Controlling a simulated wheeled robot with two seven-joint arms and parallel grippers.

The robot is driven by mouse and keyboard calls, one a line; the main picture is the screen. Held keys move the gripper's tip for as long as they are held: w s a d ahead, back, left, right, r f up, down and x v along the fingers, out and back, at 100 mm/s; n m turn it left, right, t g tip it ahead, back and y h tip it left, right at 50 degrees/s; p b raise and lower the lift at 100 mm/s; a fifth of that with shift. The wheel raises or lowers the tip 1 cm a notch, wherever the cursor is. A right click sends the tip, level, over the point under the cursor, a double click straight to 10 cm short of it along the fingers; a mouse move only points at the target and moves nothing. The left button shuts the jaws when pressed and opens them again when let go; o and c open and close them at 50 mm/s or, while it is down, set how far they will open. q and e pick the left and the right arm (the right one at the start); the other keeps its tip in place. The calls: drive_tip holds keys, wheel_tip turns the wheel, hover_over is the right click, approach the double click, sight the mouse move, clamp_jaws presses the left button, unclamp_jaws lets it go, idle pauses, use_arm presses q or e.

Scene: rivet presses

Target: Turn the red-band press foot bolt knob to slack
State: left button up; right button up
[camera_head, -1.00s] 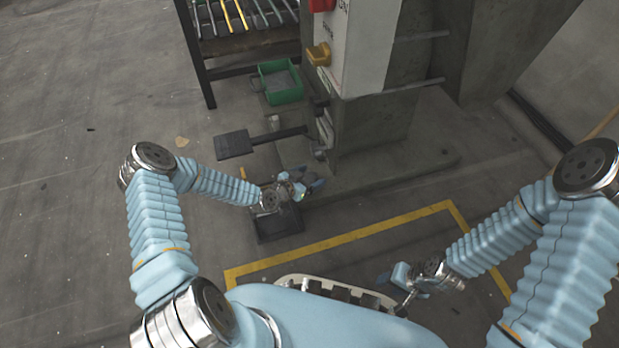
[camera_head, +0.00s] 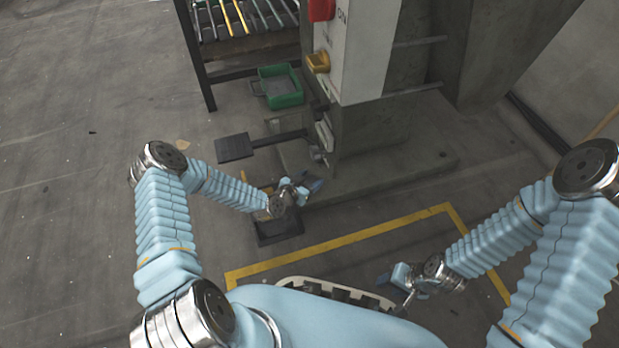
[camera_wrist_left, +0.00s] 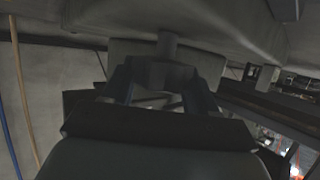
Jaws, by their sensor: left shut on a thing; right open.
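My left gripper (camera_head: 313,187) is low at the near foot of the grey press (camera_head: 370,137). In the left wrist view its two fingers (camera_wrist_left: 160,88) are shut on a dark knob (camera_wrist_left: 162,72), with a short round shaft (camera_wrist_left: 168,45) running from it to the grey base. I take this to be the foot bolt knob; in the head view the gripper hides it. No red band shows in these frames. The knob's turn angle cannot be read. My right gripper (camera_head: 392,281) is open and empty, over the floor at the lower right.
A dark pedal plate (camera_head: 233,147) on an arm stands left of the press, and another dark plate (camera_head: 280,229) lies below my left wrist. A green bin (camera_head: 281,88) and a rack (camera_head: 245,38) are behind. Yellow floor tape (camera_head: 340,240) crosses the open floor.

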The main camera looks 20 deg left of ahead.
use_arm(q)
drive_tip(key=n+y+p, duration=0.2)
drive_tip(key=y, duration=0.1)
drive_tip(key=shift+d+r+n+t, duration=0.15)
drive_tip(key=shift+n+t, duration=0.15)
drive_tip(key=n+y+p, duration=0.1)
drive_tip(key=n+y, duration=0.1)
drive_tip(key=y, duration=0.1)
drive_tip(key=shift+n, duration=0.3)
drive_tip(key=n+y+p, duration=0.1)
drive_tip(key=n+y, duration=0.1)
drive_tip(key=y, duration=0.1)
drive_tip(key=shift+n, duration=0.3)
drive_tip(key=shift+n+g+y, duration=1)
drive_tip(key=shift+n+y, duration=0.7)
drive_tip(key=shift+y, duration=0.1)
drive_tip(key=shift+a, duration=0.2)
drive_tip(key=o, duration=1)
drive_tip(key=shift+c, duration=0.2)
